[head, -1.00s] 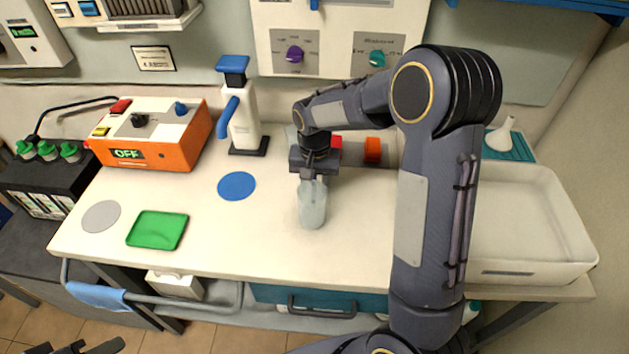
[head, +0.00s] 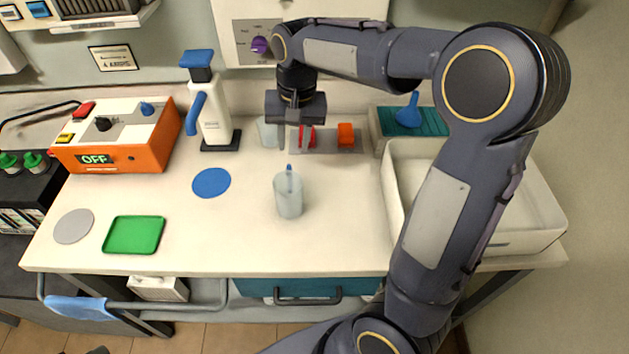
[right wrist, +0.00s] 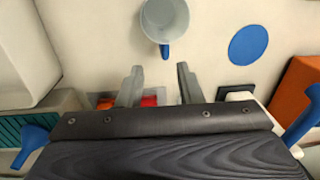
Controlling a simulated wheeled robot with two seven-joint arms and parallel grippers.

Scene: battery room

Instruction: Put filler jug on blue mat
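The filler jug (head: 289,197) is a translucent grey jug with a blue handle, upright on the white bench. The round blue mat (head: 211,183) lies flat to its left and is bare. My right gripper (head: 292,143) is open and empty, behind the jug in the head view. In the right wrist view my right gripper (right wrist: 160,70) has its fingers apart, with the jug (right wrist: 165,18) ahead of them and its handle pointing toward the gap, not touching. The blue mat (right wrist: 250,44) shows right of the jug there. Only a dark tip of my left gripper (head: 97,350) shows.
A second clear container (head: 268,133) stands behind, partly hidden by my gripper. A white device with blue lever (head: 212,118) stands behind the mat. An orange charger (head: 118,140), green tray (head: 134,235), grey disc (head: 74,226) and white bin (head: 395,185) flank clear bench.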

